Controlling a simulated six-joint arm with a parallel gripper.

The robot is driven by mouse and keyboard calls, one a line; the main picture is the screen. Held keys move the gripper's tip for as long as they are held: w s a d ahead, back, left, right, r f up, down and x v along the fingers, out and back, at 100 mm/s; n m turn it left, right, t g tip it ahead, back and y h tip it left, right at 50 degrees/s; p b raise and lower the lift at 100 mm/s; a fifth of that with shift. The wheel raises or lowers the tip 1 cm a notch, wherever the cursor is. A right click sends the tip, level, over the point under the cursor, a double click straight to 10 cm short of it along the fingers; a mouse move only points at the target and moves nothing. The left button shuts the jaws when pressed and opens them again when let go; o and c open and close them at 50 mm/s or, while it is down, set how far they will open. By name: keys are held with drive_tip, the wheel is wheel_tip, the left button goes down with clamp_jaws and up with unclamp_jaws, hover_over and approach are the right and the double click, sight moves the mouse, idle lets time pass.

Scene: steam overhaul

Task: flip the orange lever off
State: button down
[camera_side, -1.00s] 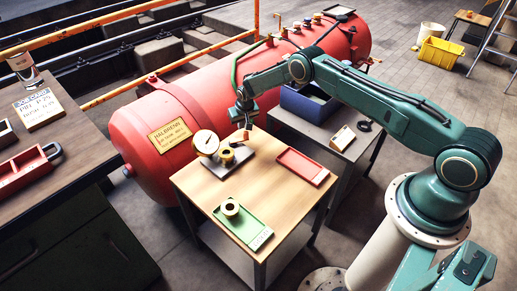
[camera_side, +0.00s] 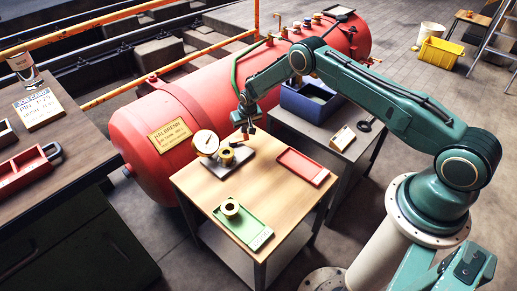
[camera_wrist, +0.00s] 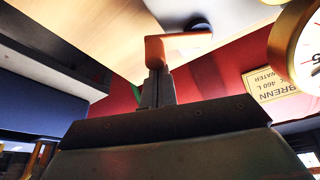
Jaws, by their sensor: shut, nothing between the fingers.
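The red boiler (camera_side: 140,131) stands close behind. A blue bin (camera_side: 308,106) is to the right. The table's middle is clear.

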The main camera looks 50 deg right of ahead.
drive_tip(key=shift+s+m, duration=0.2)
drive_tip(key=shift+m, duration=0.2)
drive_tip(key=s+m, duration=0.1)
drive_tip(key=m, duration=0.1)
drive_tip(key=s+a+m+g+h, duration=0.1)
drive_tip(key=m, duration=0.1)
drive_tip(key=shift+a+m, duration=0.1)
drive_tip(key=shift+m, duration=0.3)
drive_tip(key=m, duration=0.1)
drive_tip(key=s+a+m+g, duration=0.1)
drive_tip(key=m, duration=0.1)
drive_tip(key=a+m+h, duration=0.1)
drive_tip(key=m, duration=0.1)
drive_tip(key=shift+s+g, duration=0.25)
drive_tip(key=shift+g, duration=0.05)
drive_tip(key=shift+s+a, duration=0.1)
drive_tip(key=shift+a, duration=0.15)
drive_tip(key=shift+s+a, duration=0.1)
drive_tip(key=shift+a, duration=0.1)
drive_tip(key=shift+d, duration=0.1)
